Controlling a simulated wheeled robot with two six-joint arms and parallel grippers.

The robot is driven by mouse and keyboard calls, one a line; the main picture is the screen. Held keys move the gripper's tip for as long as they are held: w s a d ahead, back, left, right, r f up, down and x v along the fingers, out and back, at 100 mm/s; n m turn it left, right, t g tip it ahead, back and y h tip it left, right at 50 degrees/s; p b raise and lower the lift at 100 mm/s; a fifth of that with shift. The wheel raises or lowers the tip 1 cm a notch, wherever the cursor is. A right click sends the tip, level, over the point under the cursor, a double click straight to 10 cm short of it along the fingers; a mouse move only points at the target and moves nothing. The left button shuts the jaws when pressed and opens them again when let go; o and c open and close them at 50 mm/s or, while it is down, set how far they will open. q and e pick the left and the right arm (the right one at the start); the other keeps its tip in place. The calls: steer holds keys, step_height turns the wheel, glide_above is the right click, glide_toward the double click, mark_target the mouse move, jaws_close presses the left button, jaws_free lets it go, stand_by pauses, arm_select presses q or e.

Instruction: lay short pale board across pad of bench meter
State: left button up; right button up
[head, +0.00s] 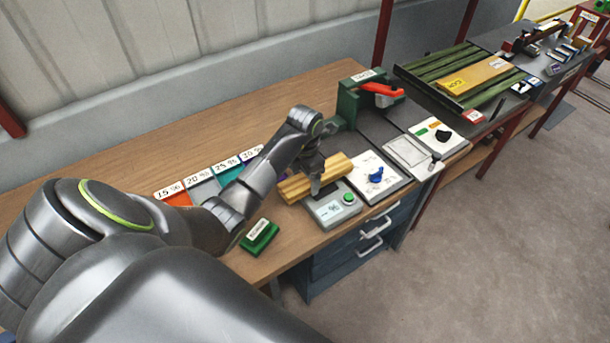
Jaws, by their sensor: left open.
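The short pale board (336,170) is yellowish wood with lengthwise grain. It lies crosswise over the rear part of the bench meter (326,215), a small grey box with a display and a green button at its front. The board hides the pad, so I cannot see how it touches it. My left gripper (315,185) points down at the middle of the board, with its open fingers at the board and one finger showing on the near side. The fingers hide part of the board. My right gripper is not in view.
Coloured bins with number labels (203,186) stand behind my left arm. A green block (259,237) lies left of the meter. A white panel with a blue knob (376,176) is to its right. A green machine with a red handle (372,95) stands behind. Bare wooden bench (240,120) is at the back.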

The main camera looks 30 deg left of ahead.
mark_target(305, 179)
arm_select(q)
steer(key=shift+r, duration=0.1)
steer(key=shift+r, duration=0.15)
step_height(305, 179, up, 4)
steer(key=shift+w+r+b, duration=0.1)
steer(key=shift+r+b, duration=0.05)
steer(key=shift+b, duration=0.8)
step_height(305, 179, up, 7)
steer(key=p, duration=0.7)
steer(key=shift+r+p, duration=0.2)
steer(key=shift+p, duration=0.1)
